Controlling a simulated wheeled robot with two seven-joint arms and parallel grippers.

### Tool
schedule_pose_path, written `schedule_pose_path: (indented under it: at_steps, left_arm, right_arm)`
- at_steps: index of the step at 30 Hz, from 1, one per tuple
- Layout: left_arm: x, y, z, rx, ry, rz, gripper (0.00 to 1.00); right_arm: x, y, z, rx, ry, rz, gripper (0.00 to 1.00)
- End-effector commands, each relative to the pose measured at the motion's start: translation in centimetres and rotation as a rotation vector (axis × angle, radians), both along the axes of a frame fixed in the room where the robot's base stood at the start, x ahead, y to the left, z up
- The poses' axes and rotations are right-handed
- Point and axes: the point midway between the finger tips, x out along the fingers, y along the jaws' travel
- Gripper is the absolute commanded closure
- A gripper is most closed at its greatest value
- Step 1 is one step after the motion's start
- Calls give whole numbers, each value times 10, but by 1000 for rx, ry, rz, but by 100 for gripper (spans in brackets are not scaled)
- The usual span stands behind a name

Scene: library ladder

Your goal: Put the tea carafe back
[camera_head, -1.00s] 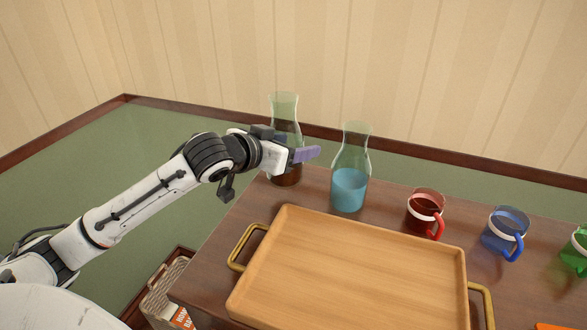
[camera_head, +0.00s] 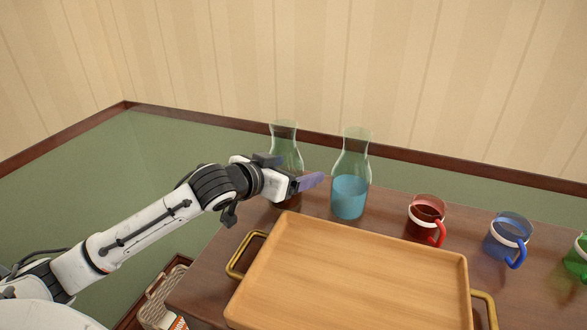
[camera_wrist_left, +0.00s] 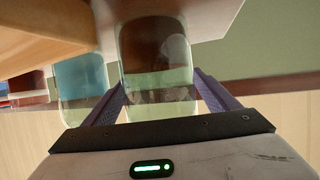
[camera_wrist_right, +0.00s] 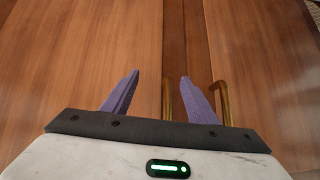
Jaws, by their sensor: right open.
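The tea carafe (camera_head: 285,143), clear glass with dark brown liquid low in it, stands upright at the table's back left corner. It also shows in the left wrist view (camera_wrist_left: 155,55). My left gripper (camera_head: 304,182) is shut on it, with a purple finger against each side. The gripper hides the carafe's middle in the head view. I cannot tell whether its base touches the table. My right gripper (camera_wrist_right: 150,92) is open and empty over brown wood in the right wrist view; it is outside the head view.
A carafe of blue liquid (camera_head: 349,195) stands close to the right. Red (camera_head: 425,218), blue (camera_head: 507,238) and green (camera_head: 578,255) mugs line the back of the table. A wooden tray (camera_head: 350,270) with brass handles lies in front. A wicker basket (camera_head: 160,295) is below the left edge.

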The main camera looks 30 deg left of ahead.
Motion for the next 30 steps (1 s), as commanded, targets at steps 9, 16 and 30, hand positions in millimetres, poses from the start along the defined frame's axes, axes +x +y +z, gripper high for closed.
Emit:
schedule_pose_path:
  at_steps: [9, 16, 30]
  left_arm:
    - [0, 0, 3, 1, -1, 0, 20]
    - [-25, 1, 12, 3, 3, -1, 20]
    - [-96, 2, 41, -2, 4, 0, 20]
  right_arm:
    - [0, -1, 0, -1, 0, 0, 47]
    - [0, -1, 3, -2, -1, 1, 47]
    - [0, -1, 7, -5, 1, 1, 47]
